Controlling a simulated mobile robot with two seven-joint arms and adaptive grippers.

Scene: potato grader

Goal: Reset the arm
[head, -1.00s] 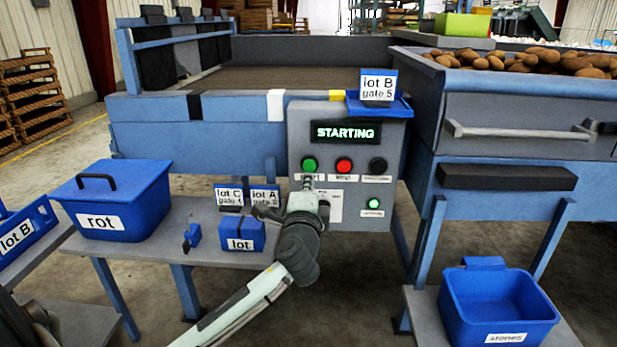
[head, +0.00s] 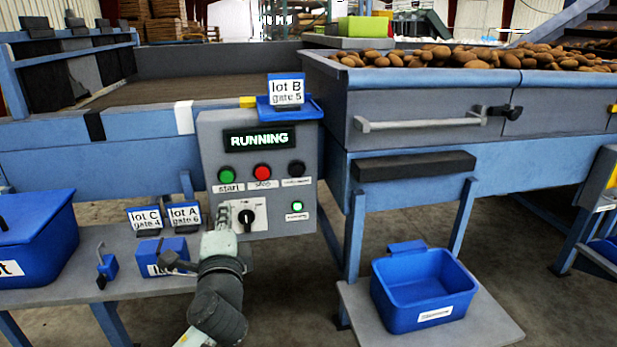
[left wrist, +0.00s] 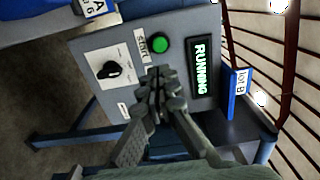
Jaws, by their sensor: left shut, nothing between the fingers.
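My left gripper (head: 222,212) is in front of the lower left of the grey control box (head: 212,130), below the green start button (head: 226,175). In the left wrist view its fingers (left wrist: 157,80) are shut and empty, apart from the start button (left wrist: 161,45). The display (head: 259,139) reads RUNNING, and it also shows in the left wrist view (left wrist: 201,68). A red button (head: 262,172), a black button (head: 296,168) and a lit green lamp (head: 297,206) are on the panel. A black rotary knob (head: 246,218) is just right of the gripper. My right gripper is out of view.
A side table with a blue lot box (head: 168,254) and lot cards stands at the left below the panel. A blue bin (head: 424,290) stands on a low stand at the right. A hopper of potatoes (head: 440,55) is behind it. Open floor lies between the tables.

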